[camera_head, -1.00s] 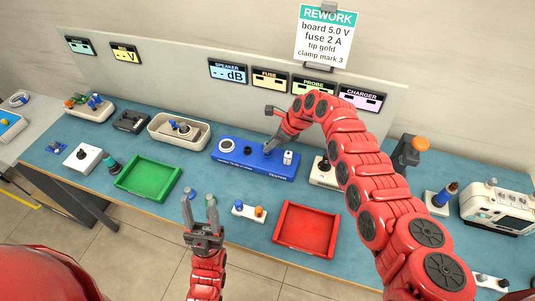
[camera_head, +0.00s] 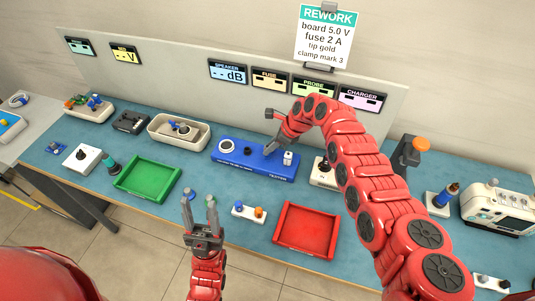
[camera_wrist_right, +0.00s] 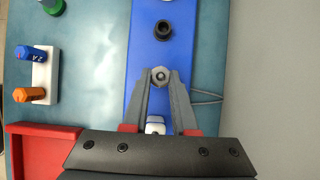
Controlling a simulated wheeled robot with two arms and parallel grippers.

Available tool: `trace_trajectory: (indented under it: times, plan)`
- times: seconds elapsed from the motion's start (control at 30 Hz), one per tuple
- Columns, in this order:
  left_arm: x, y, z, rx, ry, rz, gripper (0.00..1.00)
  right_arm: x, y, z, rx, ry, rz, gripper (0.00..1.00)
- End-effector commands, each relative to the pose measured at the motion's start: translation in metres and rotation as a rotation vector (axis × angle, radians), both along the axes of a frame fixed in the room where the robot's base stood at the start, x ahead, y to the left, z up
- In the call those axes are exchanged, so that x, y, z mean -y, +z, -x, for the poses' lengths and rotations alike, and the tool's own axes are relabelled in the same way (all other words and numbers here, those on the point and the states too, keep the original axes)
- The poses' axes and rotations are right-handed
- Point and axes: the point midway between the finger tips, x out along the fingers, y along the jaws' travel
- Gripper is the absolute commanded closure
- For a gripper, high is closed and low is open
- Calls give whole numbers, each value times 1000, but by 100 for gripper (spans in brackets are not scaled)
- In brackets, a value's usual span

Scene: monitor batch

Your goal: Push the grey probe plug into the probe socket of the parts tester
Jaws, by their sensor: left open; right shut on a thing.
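The parts tester (camera_head: 232,158) is a long blue box on the bench, with a round white-faced part, a black round part (camera_wrist_right: 163,30) and a small white block on top. My right gripper (camera_head: 268,153) is over its middle. In the right wrist view my right gripper (camera_wrist_right: 160,82) is shut on the grey probe plug (camera_wrist_right: 160,75), which has a hexagonal outline. The plug hides whatever lies below it, so I cannot tell whether it is in the socket.
A green tray (camera_head: 147,200) and a red tray (camera_head: 281,225) lie in front of the tester. A small white holder (camera_head: 250,211) with blue and orange pieces stands between them. A thin grey cable (camera_wrist_right: 210,97) loops beside my right gripper. The display panel stands behind.

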Motion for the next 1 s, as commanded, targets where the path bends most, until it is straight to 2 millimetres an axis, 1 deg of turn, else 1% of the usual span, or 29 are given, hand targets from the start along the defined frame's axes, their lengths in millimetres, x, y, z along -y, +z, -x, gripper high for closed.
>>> trace_trajectory:
  times: [0.3,0.33,0.47,0.5,0.83,1.0]
  plan:
    - [0,0,0,0,0,0,50,0,-2,0,-1,1,1,100]
    - [0,0,0,0,0,0,50,0,-3,0,-2,0,1,70]
    - [0,0,0,0,0,0,50,0,-2,0,-1,1,1,47]
    - [0,0,0,0,0,0,50,0,-2,0,-1,1,1,40]
    - [0,1,0,0,0,0,50,1,-1,0,0,0,0,39]
    - [0,3,0,0,0,0,50,8,10,2,-2,-1,0,39]
